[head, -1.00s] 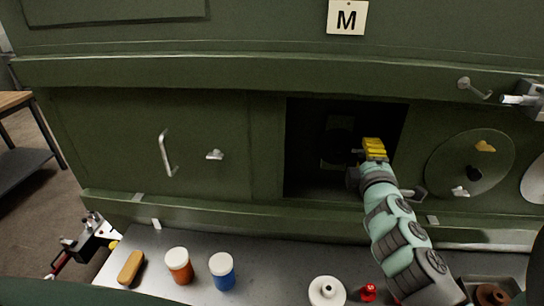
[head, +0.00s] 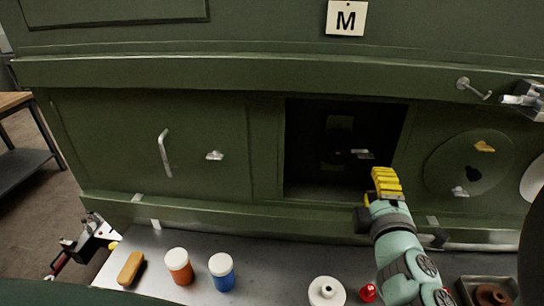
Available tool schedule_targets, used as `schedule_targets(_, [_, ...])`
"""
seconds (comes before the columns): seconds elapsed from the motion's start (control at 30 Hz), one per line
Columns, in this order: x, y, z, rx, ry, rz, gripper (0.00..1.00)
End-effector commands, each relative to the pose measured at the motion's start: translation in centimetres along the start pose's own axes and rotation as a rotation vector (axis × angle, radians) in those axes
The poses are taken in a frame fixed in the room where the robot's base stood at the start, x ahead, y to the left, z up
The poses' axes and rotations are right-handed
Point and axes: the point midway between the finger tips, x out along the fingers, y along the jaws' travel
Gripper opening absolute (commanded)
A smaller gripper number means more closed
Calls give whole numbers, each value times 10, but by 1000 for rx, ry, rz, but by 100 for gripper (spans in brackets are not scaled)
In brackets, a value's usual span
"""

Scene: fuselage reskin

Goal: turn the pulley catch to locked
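A dark square opening (head: 305,180) sits in the green panel, with dim parts inside it. A small pale lever (head: 361,154) shows in the right part of the opening; it lies roughly level and may be the pulley catch. A dark rounded shape beside it may be the pulley, but it is too dark to be sure. My gripper (head: 385,180) has yellow fingers and is in front of the opening's lower right corner, below and right of the lever, apart from it in the picture. The gap between its fingers cannot be made out.
A round plate (head: 445,165) with a yellow tab and a silver tab is at right. A handle (head: 165,154) and a small knob (head: 214,155) are at left. Below are orange (head: 179,268) and blue jars (head: 222,273), a white spool (head: 326,293) and a red item (head: 368,292).

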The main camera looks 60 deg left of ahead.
Motion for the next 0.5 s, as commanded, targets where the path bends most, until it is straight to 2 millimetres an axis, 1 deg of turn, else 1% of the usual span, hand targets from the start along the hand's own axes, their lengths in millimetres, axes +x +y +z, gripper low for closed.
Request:
schedule_targets(0.03, [-6,0,1,0,-3,0,33])
schedule_targets(0.2, [-15,1,0,0,-3,2,33])
schedule_targets(0.5, [-18,1,0,0,-2,1,33])
